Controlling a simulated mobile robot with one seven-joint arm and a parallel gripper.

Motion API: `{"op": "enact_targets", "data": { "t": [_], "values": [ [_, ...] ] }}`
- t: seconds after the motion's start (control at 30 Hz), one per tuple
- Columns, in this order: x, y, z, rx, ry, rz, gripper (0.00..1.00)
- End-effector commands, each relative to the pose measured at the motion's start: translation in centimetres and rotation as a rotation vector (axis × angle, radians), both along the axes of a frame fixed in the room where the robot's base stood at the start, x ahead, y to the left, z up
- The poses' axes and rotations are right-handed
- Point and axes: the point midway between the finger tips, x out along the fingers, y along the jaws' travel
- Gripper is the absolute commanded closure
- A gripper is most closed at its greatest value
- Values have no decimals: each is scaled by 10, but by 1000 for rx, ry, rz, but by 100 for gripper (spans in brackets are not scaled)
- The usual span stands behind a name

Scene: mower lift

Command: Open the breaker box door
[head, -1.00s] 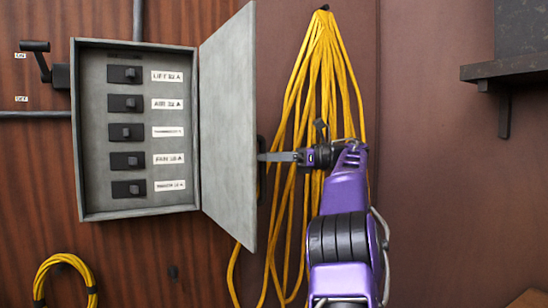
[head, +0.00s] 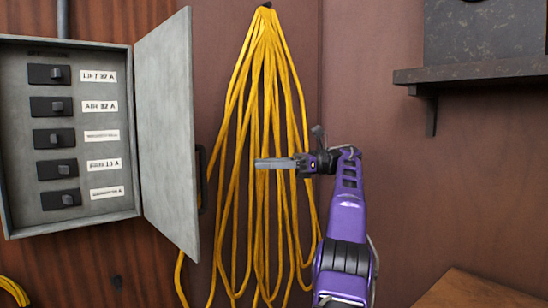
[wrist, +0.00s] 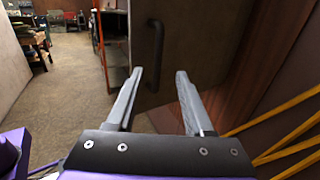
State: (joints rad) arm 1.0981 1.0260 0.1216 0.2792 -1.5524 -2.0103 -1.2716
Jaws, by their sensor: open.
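The breaker box (head: 125,222) is on the wall at the left of the head view, its interior with several labelled switches exposed. Its grey door (head: 165,130) stands swung open on the right side. A dark handle (head: 201,180) is at the door's right edge; the handle also shows in the wrist view (wrist: 154,55), beyond my fingertips. My gripper (head: 258,163) is to the right of the handle, apart from it, in front of the yellow cables. In the wrist view its fingers (wrist: 160,72) are spread with nothing between them.
Long yellow cables (head: 262,80) hang on the wall behind my gripper. A dark shelf (head: 470,72) juts out at upper right, and a wooden surface (head: 480,292) is at lower right. Another yellow coil (head: 12,290) is at lower left.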

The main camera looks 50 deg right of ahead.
Motion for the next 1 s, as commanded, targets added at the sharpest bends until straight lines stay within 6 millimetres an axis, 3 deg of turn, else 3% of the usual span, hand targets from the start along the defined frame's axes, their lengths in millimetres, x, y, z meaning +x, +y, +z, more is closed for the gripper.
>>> {"op": "enact_targets", "data": {
  "t": [0.4, 1.0],
  "values": [
    [-12, -16, 1, 2, -4, -8, 48],
    [-12, -17, 1, 1, -4, -9, 48]
  ]
}}
